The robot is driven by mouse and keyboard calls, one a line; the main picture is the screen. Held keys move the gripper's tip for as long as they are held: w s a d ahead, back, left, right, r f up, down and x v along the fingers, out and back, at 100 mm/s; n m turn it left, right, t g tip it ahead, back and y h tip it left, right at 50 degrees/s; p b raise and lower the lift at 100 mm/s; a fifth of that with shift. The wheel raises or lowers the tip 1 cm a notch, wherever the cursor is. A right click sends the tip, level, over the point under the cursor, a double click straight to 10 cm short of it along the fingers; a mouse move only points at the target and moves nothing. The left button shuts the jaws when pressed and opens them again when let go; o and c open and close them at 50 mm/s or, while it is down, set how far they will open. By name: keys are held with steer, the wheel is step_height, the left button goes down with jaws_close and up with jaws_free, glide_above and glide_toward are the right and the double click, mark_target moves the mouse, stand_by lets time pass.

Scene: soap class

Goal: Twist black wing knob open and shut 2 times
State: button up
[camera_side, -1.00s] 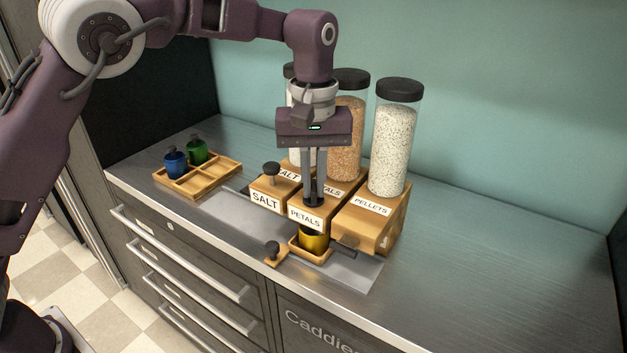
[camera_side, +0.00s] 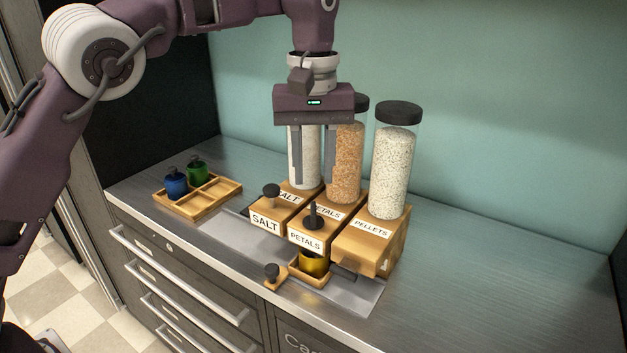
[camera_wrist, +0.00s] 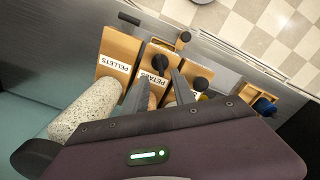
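The black wing knob (camera_side: 313,220) stands on top of the wooden PETALS block (camera_side: 305,238), its upright wing pointing up. It also shows in the wrist view (camera_wrist: 160,62), close to the fingers. My gripper (camera_side: 313,183) is above the knob with its two fingers spread apart and nothing between them. In the wrist view my gripper's fingers (camera_wrist: 167,80) reach toward the PETALS block. A gold cup (camera_side: 314,264) sits in a small wooden tray below the PETALS block.
The SALT block (camera_side: 265,216) with a round black knob (camera_side: 271,190) is at left. The PELLETS block (camera_side: 372,238) is at right. Tall filled jars (camera_side: 391,160) stand behind. The counter at right is clear.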

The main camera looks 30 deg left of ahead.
mark_target(314, 208)
steer(key=shift+s, duration=0.1)
steer(key=shift+d+f, duration=0.1)
steer(key=shift+f, duration=0.1)
step_height(314, 208, down, 7)
steer(key=shift+r, duration=0.1)
jaws_close()
